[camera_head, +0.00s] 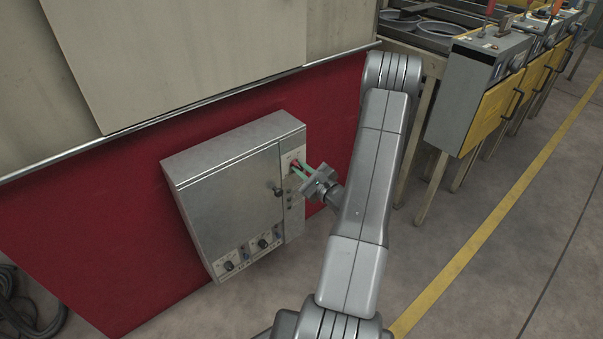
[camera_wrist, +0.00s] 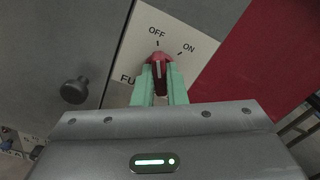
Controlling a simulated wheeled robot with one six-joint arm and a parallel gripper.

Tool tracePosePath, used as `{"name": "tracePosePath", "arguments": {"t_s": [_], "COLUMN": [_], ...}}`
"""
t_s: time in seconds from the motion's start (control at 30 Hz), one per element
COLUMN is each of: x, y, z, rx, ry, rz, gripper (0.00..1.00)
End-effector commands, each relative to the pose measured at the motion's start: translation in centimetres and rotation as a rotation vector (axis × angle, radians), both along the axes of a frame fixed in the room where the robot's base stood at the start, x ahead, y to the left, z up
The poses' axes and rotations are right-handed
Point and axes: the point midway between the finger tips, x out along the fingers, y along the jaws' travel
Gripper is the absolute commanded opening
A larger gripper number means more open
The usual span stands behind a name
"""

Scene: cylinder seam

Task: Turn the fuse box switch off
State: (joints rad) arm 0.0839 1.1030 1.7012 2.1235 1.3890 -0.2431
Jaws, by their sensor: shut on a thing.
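The fuse box (camera_head: 225,190) is a grey metal cabinet on a red wall panel. Its red rotary switch (camera_wrist: 159,59) sits on a pale label plate (camera_wrist: 130,65) marked OFF and ON. The white line on the switch points up in the wrist view, roughly toward the OFF mark; the exact angle is hard to tell. My gripper (camera_wrist: 159,80) has its green fingers on either side of the switch, shut on it. In the head view my gripper (camera_head: 298,169) reaches the box's upper right from the right, and the fingers partly cover the switch.
A black door knob (camera_wrist: 75,90) sticks out left of the switch. Lower knobs (camera_head: 245,251) line the box's bottom. Grey and yellow machine cabinets (camera_head: 485,90) stand at the right. Open floor (camera_head: 500,250) with a yellow line lies at the lower right.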

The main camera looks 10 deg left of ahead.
Motion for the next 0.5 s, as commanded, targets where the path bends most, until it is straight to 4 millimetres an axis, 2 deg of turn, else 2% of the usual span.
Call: {"name": "tracePosePath", "arguments": {"t_s": [0.43,0.47,0.5], "x": [-0.03,-0.03,-0.03], "y": [0.01,0.01,0.01], "z": [0.02,0.01,0.01], "rx": [-0.007,-0.007,-0.007], "ry": [-0.008,-0.008,-0.008], "rz": [0.001,0.001,0.001], "gripper": [0.00,0.16,0.24]}}
